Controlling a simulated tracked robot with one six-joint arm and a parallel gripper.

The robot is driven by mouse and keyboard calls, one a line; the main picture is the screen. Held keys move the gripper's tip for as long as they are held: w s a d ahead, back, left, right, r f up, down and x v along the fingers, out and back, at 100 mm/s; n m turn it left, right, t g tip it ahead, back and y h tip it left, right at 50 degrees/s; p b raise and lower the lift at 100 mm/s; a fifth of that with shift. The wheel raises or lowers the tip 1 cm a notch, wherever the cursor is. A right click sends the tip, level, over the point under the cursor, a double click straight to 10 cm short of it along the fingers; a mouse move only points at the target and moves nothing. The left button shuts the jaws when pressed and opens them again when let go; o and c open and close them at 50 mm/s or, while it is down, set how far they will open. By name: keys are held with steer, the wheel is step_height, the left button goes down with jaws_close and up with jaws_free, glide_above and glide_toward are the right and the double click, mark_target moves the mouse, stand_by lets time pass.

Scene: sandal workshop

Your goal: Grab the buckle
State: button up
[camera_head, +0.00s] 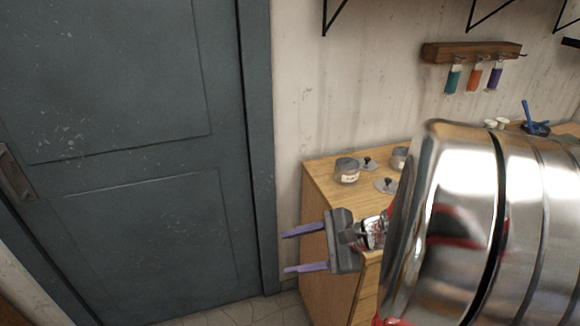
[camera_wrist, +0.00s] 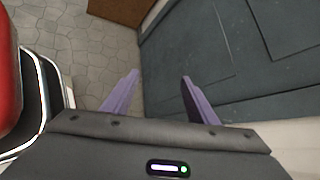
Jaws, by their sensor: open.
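I see no buckle that I can make out in either view. My gripper (camera_head: 305,249) has two purple fingers and is open and empty. In the head view it is in front of the left end of the wooden cabinet, with its fingers pointing left toward the door. It also shows in the wrist view (camera_wrist: 158,82), with the tiled floor and the blue-grey door beyond the fingers. My shiny arm hides much of the cabinet top at the right.
A rack (camera_head: 470,52) with coloured tags hangs on the wall. A closed blue-grey door (camera_head: 130,120) stands left.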

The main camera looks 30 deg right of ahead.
steer(key=s+d+f+m+t+h, duration=0.1)
steer(key=s+d+m+t+h, duration=0.1)
steer(key=d+m, duration=0.4)
steer(key=s+d+f+m+t+h, duration=0.2)
steer(key=s+d+m+t+h, duration=0.1)
steer(key=d, duration=1)
steer(key=s+d+f+m+t+h, duration=0.1)
steer(key=s+d+m+h, duration=0.3)
steer(key=d+m, duration=0.5)
steer(key=shift+d+f+t+h, duration=0.35)
steer(key=shift+t+h, duration=0.45)
steer(key=shift+h, duration=0.2)
steer(key=shift+w, duration=0.1)
steer(key=shift+x, duration=4.3)
steer(key=shift+w+a, duration=0.1)
steer(key=shift+x, duration=2.55)
steer(key=shift+a, duration=0.1)
steer(key=shift+c, duration=0.4)
